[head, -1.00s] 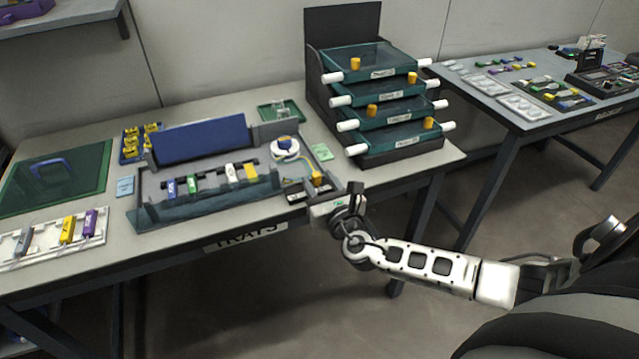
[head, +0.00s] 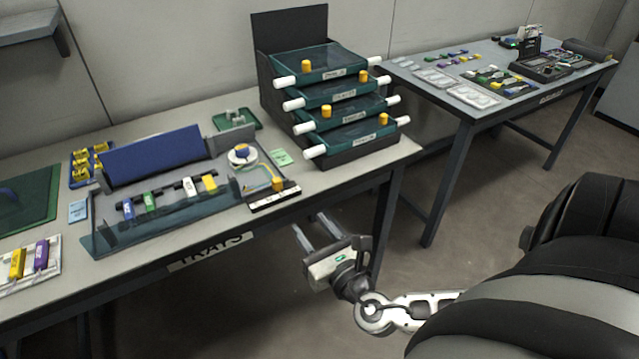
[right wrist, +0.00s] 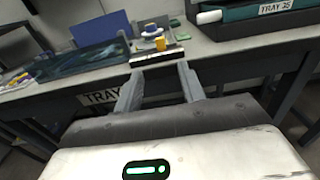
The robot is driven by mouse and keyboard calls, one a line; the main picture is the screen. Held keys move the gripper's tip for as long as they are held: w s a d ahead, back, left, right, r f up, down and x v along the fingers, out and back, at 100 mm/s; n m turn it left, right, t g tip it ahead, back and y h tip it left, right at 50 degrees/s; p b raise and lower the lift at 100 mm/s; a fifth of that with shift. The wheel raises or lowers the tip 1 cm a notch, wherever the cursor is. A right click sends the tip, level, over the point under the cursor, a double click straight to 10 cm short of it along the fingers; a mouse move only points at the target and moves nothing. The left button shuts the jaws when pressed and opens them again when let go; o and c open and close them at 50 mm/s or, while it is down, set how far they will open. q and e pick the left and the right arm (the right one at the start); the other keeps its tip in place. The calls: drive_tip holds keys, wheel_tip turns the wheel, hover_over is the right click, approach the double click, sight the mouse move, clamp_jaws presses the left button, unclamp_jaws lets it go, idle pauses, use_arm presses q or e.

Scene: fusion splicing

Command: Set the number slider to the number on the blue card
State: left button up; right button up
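The blue card (head: 78,211) lies on the table left of the teal-fronted tray; its number is too small to read. The slider (right wrist: 158,54) and yellow knob (right wrist: 160,44) also show in the right wrist view. My right gripper (head: 314,230) is open and empty, in front of the table edge, apart from the knob. Its fingers (right wrist: 158,84) are spread in the right wrist view. My left gripper is not in view.
A stack of drawers (head: 345,155) with white handles stands to the right. The floor before the table is clear.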

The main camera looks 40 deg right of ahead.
drive_tip(key=shift+s+a, duration=0.2)
drive_tip(key=shift+s, duration=0.9)
drive_tip(key=s+f+m+g+h, duration=0.25)
drive_tip(key=m+g, duration=0.25)
drive_tip(key=m, duration=0.6)
drive_tip(key=s+f+m+g+h, duration=0.1)
drive_tip(key=s+m+g, duration=0.35)
drive_tip(key=m, duration=0.55)
drive_tip(key=s+a+m+g+y, duration=0.5)
drive_tip(key=s+a+m+y, duration=0.15)
drive_tip(key=a+m, duration=0.35)
drive_tip(key=w+a+f+t+y, duration=0.3)
drive_tip(key=w+a+f+t, duration=0.1)
drive_tip(key=w+f+t, duration=0.2)
drive_tip(key=shift+w+a+t, duration=0.25)
drive_tip(key=shift+a+t, duration=0.1)
drive_tip(key=shift+t, duration=0.2)
